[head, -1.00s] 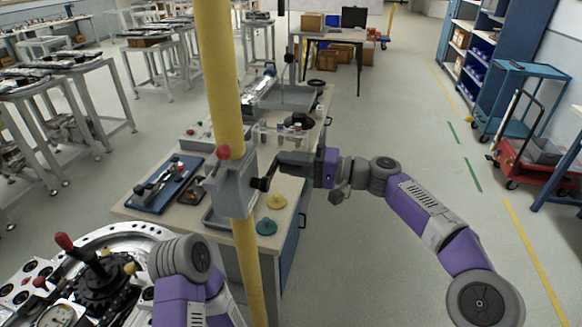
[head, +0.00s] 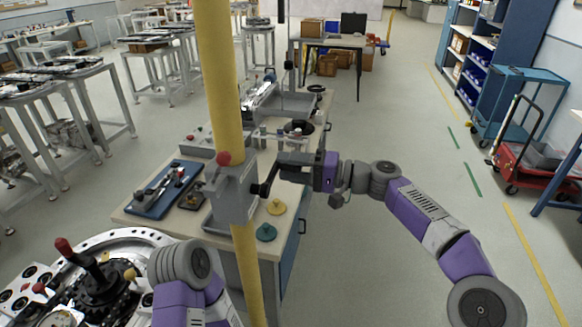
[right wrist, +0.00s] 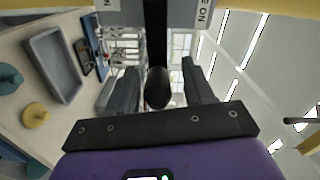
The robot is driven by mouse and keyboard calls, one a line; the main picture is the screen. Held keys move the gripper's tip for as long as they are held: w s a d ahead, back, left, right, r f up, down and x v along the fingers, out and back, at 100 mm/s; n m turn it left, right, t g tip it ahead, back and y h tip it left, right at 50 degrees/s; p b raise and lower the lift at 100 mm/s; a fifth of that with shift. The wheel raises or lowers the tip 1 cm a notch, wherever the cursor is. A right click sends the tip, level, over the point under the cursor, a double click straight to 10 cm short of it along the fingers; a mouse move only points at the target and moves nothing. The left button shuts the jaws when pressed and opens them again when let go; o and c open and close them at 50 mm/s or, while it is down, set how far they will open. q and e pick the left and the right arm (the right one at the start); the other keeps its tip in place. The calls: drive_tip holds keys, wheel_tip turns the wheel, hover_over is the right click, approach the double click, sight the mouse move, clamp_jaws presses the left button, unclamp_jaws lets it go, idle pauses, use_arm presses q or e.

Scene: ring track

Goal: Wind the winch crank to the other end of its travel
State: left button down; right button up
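The winch is a grey box (head: 232,198) clamped on a yellow post, with a red knob on top. Its black crank (head: 265,188) sticks out on the right side towards my right gripper (head: 279,166). In the right wrist view, the black crank arm (right wrist: 155,35) comes down from the top and ends in a round dark knob (right wrist: 158,88). The knob sits between the two fingers of my right gripper (right wrist: 158,84), with a gap on each side. That gripper is open around it. Only a link of my left arm shows at the bottom; its gripper is out of view.
The yellow post (head: 222,90) rises in front of a workbench (head: 294,205). The bench holds a blue tray (head: 160,200), a yellow knobbed piece (head: 276,206) and a green one (head: 266,232). A round metal table (head: 140,236) is at lower left.

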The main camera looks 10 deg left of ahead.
drive_tip(key=d, duration=0.7)
drive_tip(key=shift+d+p, duration=0.25)
drive_tip(key=shift+p, duration=0.15)
drive_tip(key=shift+s, duration=0.1)
